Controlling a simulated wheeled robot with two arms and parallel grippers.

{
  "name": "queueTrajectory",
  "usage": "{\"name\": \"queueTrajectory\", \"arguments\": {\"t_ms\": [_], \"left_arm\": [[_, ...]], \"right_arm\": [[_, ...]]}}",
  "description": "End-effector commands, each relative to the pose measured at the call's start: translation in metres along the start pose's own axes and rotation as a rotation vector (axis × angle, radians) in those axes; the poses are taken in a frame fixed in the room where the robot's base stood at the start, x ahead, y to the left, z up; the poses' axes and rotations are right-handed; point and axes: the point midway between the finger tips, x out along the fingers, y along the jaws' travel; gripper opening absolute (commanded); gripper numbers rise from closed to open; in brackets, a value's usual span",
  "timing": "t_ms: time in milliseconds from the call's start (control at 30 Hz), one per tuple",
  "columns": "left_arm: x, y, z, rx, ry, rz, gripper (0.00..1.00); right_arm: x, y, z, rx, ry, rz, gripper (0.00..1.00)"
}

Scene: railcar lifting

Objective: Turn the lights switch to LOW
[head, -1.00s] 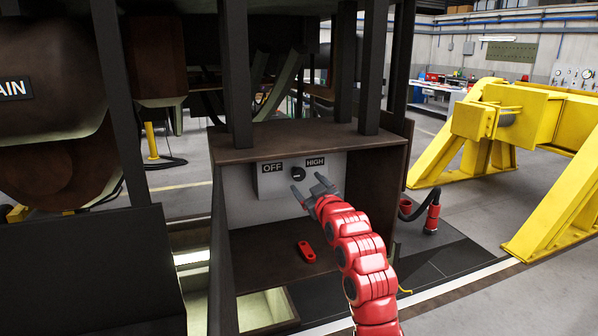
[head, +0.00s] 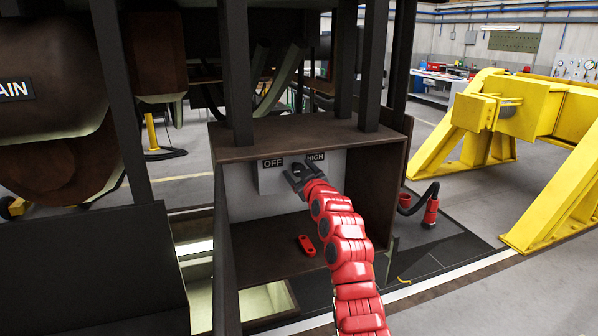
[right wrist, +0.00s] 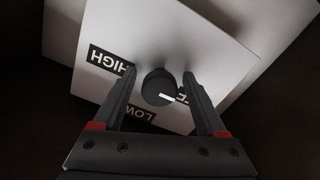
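The lights switch is a dark round knob (right wrist: 158,86) with a white pointer mark, on a white panel (head: 270,184) inside the brown cabinet. In the right wrist view its mark points toward the OFF label (right wrist: 181,97), which is partly hidden by a finger. The HIGH label (right wrist: 108,61) is on the left and the LOW label (right wrist: 137,114) is below. My right gripper (head: 294,174) is open, with one finger on each side of the knob; I cannot tell whether they touch it. In the head view the gripper hides the knob. My left gripper is not in view.
The brown cabinet (head: 300,139) closes around the panel with a top and side walls. A small red object (head: 306,244) lies on its floor. A yellow frame (head: 545,110) stands at the right.

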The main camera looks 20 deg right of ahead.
Motion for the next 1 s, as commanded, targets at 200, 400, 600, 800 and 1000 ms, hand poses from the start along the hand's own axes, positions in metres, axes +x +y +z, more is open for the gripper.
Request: {"name": "queueTrajectory", "arguments": {"t_ms": [200, 400, 600, 800, 1000], "left_arm": [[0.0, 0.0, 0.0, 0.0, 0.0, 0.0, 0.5], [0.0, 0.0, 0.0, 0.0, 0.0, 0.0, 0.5], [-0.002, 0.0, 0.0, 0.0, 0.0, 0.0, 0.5], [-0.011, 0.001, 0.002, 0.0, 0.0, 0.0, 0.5], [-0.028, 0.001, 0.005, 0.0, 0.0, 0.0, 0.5]], "right_arm": [[0.0, 0.0, 0.0, 0.0, 0.0, 0.0, 0.33], [0.0, 0.0, 0.0, 0.0, 0.0, 0.0, 0.0], [0.0, 0.0, 0.001, 0.008, 0.0, 0.001, 0.0], [0.0, -0.001, 0.002, 0.063, 0.001, 0.001, 0.0], [0.0, -0.002, 0.005, 0.192, 0.001, 0.002, 0.0]]}}
